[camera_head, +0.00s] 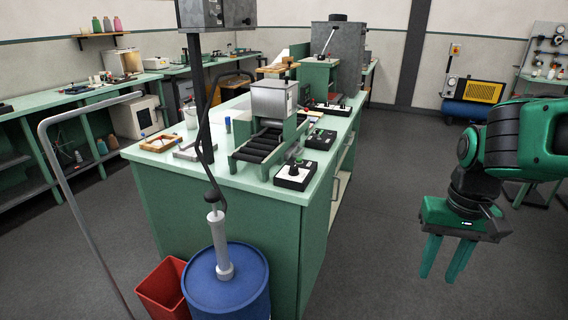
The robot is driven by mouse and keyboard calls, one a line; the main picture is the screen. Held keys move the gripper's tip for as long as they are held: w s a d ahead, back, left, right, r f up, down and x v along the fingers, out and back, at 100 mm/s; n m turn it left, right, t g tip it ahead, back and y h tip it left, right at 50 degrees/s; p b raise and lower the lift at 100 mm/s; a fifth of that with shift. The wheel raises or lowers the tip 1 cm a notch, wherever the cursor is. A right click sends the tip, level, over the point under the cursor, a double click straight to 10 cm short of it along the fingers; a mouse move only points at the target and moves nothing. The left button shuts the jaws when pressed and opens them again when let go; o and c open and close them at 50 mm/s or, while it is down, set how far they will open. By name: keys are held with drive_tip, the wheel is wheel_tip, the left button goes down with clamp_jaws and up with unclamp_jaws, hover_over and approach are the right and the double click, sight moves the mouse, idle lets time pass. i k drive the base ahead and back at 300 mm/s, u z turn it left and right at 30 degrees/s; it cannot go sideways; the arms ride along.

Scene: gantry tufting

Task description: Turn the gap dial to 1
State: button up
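My gripper (439,278) hangs at the right over the floor, well apart from the workbench. Its two green fingers point down with a clear gap between them and nothing held. A roller machine (268,140) with dark rollers and a grey hopper stands on the green workbench (240,183). A black control box (295,177) with an upright knob or lever sits at the bench's near right corner. Another black box (320,139) sits behind it. I cannot tell which control is the gap dial, and any markings or setting are too small to read.
A blue drum (228,294) with a pump and a red bin (160,290) stand before the bench's near end. A bent metal rail (85,215) rises at the left. The floor (385,220) between the bench and my arm is clear.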

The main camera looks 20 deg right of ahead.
sight(293, 170)
drive_tip(key=z, duration=0.05)
drive_tip(key=i, duration=0.9)
